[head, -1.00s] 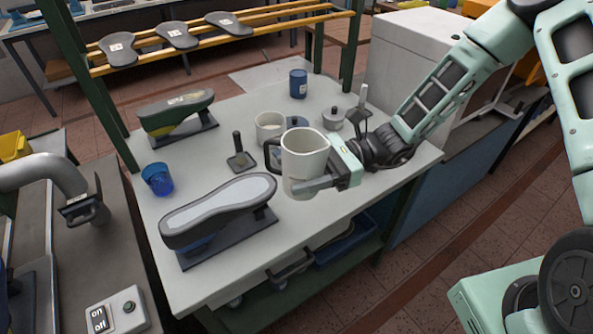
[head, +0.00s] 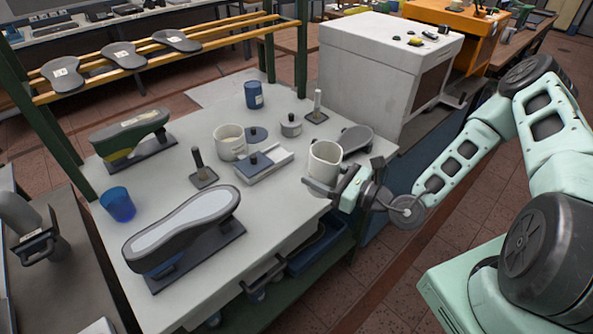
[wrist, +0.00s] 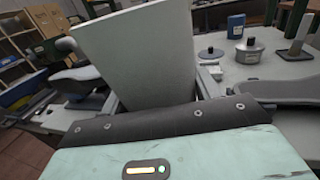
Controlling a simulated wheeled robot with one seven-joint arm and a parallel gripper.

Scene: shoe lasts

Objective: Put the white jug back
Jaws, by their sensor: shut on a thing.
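The white jug (head: 325,160) is upright at the table's right front edge in the head view. My gripper (head: 324,187) is shut on its lower part, reaching in from the right. In the wrist view the jug (wrist: 140,55) fills the space between the fingers and leans in the picture. I cannot tell whether its base touches the table or hangs just above it. The near finger and gripper body hide part of its lower side.
A white mug (head: 230,142), a grey block with a knob (head: 263,164), a lidded grey pot (head: 291,126) and a dark grey flat piece (head: 357,138) stand near the jug. Shoe lasts (head: 180,228) and a blue cup (head: 118,204) are at left. A white cabinet (head: 375,75) stands behind.

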